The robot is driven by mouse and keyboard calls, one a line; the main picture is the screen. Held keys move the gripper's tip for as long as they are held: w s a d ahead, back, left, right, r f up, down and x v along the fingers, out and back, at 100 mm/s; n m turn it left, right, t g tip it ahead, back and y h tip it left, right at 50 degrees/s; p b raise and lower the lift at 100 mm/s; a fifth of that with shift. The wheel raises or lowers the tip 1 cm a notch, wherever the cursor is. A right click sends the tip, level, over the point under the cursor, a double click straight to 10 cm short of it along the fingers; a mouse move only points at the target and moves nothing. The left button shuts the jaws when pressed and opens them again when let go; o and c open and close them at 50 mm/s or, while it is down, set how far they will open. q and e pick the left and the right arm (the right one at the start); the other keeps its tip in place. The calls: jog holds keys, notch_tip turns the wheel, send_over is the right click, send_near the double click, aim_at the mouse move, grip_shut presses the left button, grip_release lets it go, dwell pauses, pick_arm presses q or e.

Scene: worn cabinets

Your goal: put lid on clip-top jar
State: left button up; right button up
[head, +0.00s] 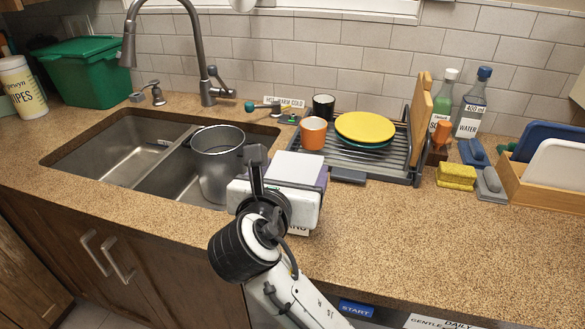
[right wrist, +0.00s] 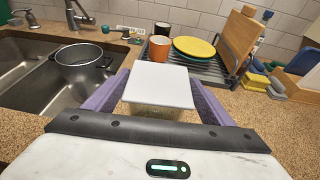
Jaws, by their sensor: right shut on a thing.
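A white, flat, square-topped piece, which looks like the jar's lid (right wrist: 160,86), sits between the purple fingers of my right gripper (right wrist: 158,92). A narrow, see-through, speckled band shows under its front edge; I cannot tell whether this is the jar's body or counter behind. In the head view the white lid (head: 298,166) is beside the right gripper (head: 305,172), over the counter just right of the sink. My right gripper is shut on it. The clip-top jar is not clearly visible and may be hidden by the lid and gripper. My left gripper is not in view.
A grey pot (head: 218,160) stands in the sink (head: 108,150). A dish rack (head: 375,160) holds a yellow plate (head: 365,127) and an orange cup (head: 313,133). Bottles (head: 470,103), sponges (head: 456,177) and a wooden holder (head: 540,190) are at the right. The front right counter is clear.

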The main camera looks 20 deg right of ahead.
jog(key=shift+f, duration=0.45)
jog(key=o, duration=1.2)
